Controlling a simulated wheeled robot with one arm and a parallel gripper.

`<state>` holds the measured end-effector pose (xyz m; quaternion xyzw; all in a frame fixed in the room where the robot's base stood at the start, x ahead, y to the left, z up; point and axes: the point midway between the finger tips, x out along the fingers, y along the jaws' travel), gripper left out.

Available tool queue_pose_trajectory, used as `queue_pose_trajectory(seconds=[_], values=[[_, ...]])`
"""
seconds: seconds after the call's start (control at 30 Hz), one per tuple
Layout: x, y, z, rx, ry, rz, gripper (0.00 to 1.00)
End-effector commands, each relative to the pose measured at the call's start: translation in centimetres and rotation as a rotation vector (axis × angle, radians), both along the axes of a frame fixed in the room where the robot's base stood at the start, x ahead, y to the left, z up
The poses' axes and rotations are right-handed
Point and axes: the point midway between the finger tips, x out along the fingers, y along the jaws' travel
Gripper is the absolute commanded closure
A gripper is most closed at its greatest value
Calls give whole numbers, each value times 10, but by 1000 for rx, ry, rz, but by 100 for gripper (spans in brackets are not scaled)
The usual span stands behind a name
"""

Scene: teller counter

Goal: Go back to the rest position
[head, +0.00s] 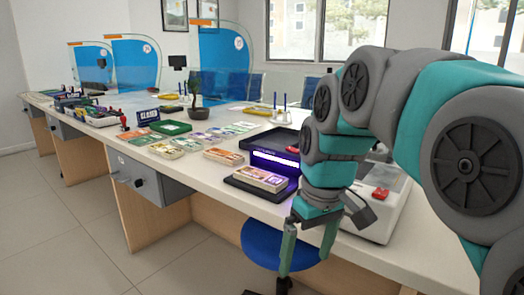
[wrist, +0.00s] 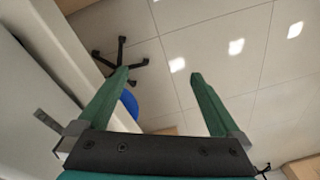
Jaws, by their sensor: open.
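My gripper (head: 306,243) hangs below my teal and grey arm in the head view, in front of the counter's front edge and over the blue stool. Its two green fingers are apart with nothing between them. In the wrist view my gripper (wrist: 160,78) is also open and empty, with the tiled floor behind the fingers.
The white counter (head: 220,178) runs from the far left to the right. A banknote machine (head: 270,165) with a purple glow holds a stack of notes (head: 262,178). A blue stool (head: 262,243) stands below. Grey drawers (head: 135,180) hang under the counter. Left floor is clear.

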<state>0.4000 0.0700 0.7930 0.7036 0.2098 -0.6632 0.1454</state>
Motion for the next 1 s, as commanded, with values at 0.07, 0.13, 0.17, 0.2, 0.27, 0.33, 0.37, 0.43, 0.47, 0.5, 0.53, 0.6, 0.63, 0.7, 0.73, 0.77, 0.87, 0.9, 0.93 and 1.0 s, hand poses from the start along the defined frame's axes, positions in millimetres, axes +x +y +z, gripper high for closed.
queue_pose_trajectory(seconds=[0.07, 0.13, 0.17, 0.2, 0.27, 0.33, 0.37, 0.43, 0.47, 0.5, 0.53, 0.6, 0.63, 0.7, 0.73, 0.77, 0.87, 0.9, 0.93, 1.0], values=[[-26, -12, -21, -17, 35, -62, 0], [-46, -21, -39, -31, 57, -119, 0], [-55, -24, -47, -37, 67, -142, 0], [-68, -29, -57, -46, 83, -174, 0], [-87, -36, -73, -58, 100, -223, 0], [-110, -44, -92, -74, 125, -280, 0], [-121, -48, -100, -81, 137, -304, 0], [-143, -55, -118, -94, 157, -356, 0], [-152, -57, -125, -100, 165, -377, 0], [-163, -60, -133, -106, 174, -403, 0], [-171, -62, -139, -111, 182, -421, 0], [-186, -66, -150, -121, 196, -453, 0], [-191, -67, -154, -124, 200, -466, 0], [-200, -69, -161, -129, 208, -486, 0], [-202, -69, -163, -131, 210, -492, 0], [-204, -70, -164, -131, 211, -495, 0], [-206, -70, -166, -133, 212, -503, 0], [-206, -70, -165, -133, 212, -503, 0], [-206, -70, -165, -133, 212, -503, 0], [-206, -70, -165, -132, 212, -501, 0]])
